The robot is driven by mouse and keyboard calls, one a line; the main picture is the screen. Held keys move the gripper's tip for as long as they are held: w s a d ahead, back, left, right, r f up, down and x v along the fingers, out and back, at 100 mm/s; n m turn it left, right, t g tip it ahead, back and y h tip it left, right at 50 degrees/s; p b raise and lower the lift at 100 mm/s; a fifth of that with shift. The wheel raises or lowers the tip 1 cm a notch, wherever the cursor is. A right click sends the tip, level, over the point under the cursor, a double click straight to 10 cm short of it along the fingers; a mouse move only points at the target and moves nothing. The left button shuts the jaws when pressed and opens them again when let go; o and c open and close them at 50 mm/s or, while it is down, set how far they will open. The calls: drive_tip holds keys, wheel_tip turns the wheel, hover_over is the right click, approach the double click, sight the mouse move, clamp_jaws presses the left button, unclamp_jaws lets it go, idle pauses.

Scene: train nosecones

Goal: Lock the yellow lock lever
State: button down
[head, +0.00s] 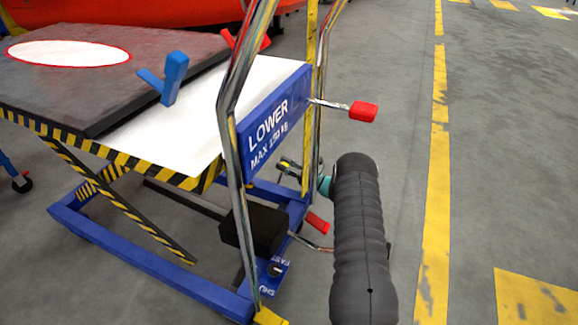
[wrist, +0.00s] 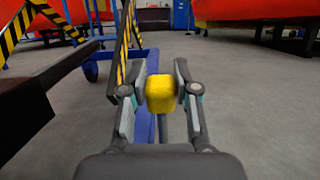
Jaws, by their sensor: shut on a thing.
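The yellow lock lever (wrist: 161,93) shows in the wrist view as a small yellow block in the middle, low by the blue base frame of the cart. My gripper (wrist: 160,88) has one finger on each side of it and is shut on it. In the head view my gripper (head: 292,166) is small and partly hidden behind the cart's post and my dark arm. The held lever cannot be made out there.
The blue lift cart (head: 140,262) has a white top with a dark plate (head: 110,85). Its metal handle rail (head: 230,110), sign (head: 272,125), red-tipped lever (head: 363,111) and red pedal (head: 317,222) are near my arm. Grey floor (head: 480,180) to the right is clear.

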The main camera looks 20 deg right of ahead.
drive_tip(key=c, duration=0.8)
unclamp_jaws()
drive_tip(key=shift+c, duration=0.2)
drive_tip(key=shift+s, duration=0.1)
drive_tip(key=v, duration=0.7)
drive_tip(key=shift+d, duration=0.2)
drive_tip(key=shift+s+f, duration=0.1)
